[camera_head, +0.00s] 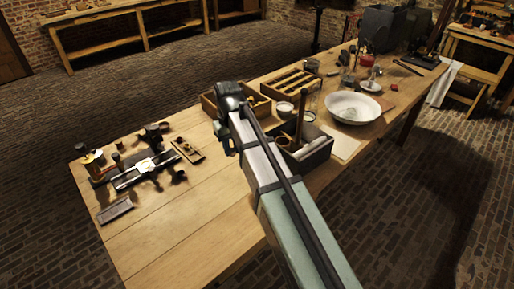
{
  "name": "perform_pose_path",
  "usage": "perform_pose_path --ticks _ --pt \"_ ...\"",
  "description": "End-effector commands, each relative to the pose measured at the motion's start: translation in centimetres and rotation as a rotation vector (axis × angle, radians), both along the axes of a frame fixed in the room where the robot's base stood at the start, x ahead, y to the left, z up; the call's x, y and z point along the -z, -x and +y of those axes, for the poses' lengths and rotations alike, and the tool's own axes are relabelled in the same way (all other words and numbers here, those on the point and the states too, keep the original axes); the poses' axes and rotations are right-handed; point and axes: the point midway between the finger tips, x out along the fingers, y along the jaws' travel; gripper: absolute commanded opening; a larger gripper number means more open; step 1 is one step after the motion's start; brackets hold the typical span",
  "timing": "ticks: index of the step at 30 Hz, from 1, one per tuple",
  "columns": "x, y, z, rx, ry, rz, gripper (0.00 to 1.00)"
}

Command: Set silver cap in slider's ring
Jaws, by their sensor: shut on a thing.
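The dark rail apparatus (130,178) with pale metal bars stands on the left part of the table. A light, silvery piece (147,165) sits across it; I cannot make out which part is the slider's ring. My gripper (223,134) hangs at the end of my arm, to the right of the apparatus and in front of the wooden trays. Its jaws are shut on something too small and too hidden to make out. I cannot pick out the silver cap for certain in this view.
A small wooden block (188,151) lies just right of the apparatus, and a dark flat plate (115,210) lies in front. A dark open box (312,150), a white bowl (352,107) and a divided wooden tray (291,82) stand to the right. The front middle tabletop is clear.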

Motion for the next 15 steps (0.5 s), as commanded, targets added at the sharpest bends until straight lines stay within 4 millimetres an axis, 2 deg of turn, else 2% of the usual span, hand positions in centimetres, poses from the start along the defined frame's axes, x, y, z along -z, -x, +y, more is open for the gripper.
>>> perform_pose_path --ticks 1,8,15 --pt "0.1 -0.4 2.2 -0.044 0.0 0.001 0.0" --pt "0.7 -0.7 11.1 -0.262 0.0 0.0 0.0" --pt "1.4 -0.7 20.8 -0.556 0.0 0.001 0.0"
